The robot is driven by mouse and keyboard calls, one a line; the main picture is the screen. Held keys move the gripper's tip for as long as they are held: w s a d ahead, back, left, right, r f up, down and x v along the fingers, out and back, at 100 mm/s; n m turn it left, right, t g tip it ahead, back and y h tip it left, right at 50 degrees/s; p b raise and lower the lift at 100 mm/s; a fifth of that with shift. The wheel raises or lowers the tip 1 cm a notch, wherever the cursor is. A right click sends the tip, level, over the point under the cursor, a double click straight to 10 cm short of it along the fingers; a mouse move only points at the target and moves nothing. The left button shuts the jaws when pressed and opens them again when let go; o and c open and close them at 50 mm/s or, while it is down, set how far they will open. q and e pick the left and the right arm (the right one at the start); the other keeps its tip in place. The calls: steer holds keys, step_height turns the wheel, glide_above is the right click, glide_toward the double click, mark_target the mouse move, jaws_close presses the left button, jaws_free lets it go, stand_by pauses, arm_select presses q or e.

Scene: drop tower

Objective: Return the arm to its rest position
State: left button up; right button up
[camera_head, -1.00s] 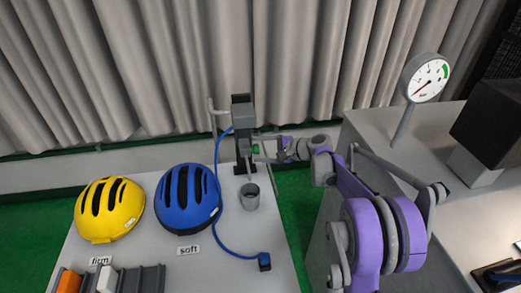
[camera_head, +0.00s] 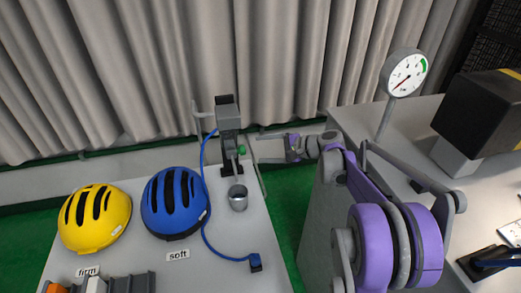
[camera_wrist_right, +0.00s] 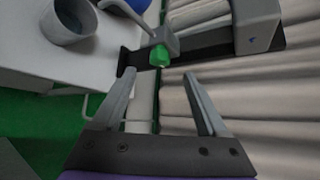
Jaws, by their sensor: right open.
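My right gripper (camera_head: 256,149) is open and empty, its fingers pointing left toward the grey stand (camera_head: 228,125) with a green knob (camera_head: 241,150). In the right wrist view the two spread fingers (camera_wrist_right: 160,74) show with nothing between them. The green knob (camera_wrist_right: 159,57) lies just beyond the fingertips, apart from them. My purple and grey right arm (camera_head: 370,230) reaches across from the right, above the gap between the tables. My left gripper is not in view.
A grey cup (camera_head: 238,198) stands below the knob. A yellow helmet (camera_head: 94,222) and a blue helmet (camera_head: 175,204) rest on the left table, near a blue cable (camera_head: 208,228). A dial gauge (camera_head: 404,73) and a dark box (camera_head: 480,112) stand on the right.

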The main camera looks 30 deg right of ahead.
stand_by(0.3)
steer(key=s+a+f+n+g+h+p, duration=0.1)
steer(key=s+a+n+g+h+p, duration=0.2)
steer(key=s+a+n, duration=0.75)
steer(key=s+a+f+n+g+h, duration=0.1)
steer(key=s+a+f+n+h, duration=0.1)
steer(key=s, duration=0.8)
steer(key=s+a+f+n+g+h, duration=0.1)
steer(key=s+a+f+n+h, duration=0.1)
steer(key=s, duration=0.8)
steer(key=shift+s+a+f+n+h+p, duration=0.3)
steer(key=shift+a+f+n+h+p, duration=0.1)
steer(key=shift+a+f+n, duration=0.4)
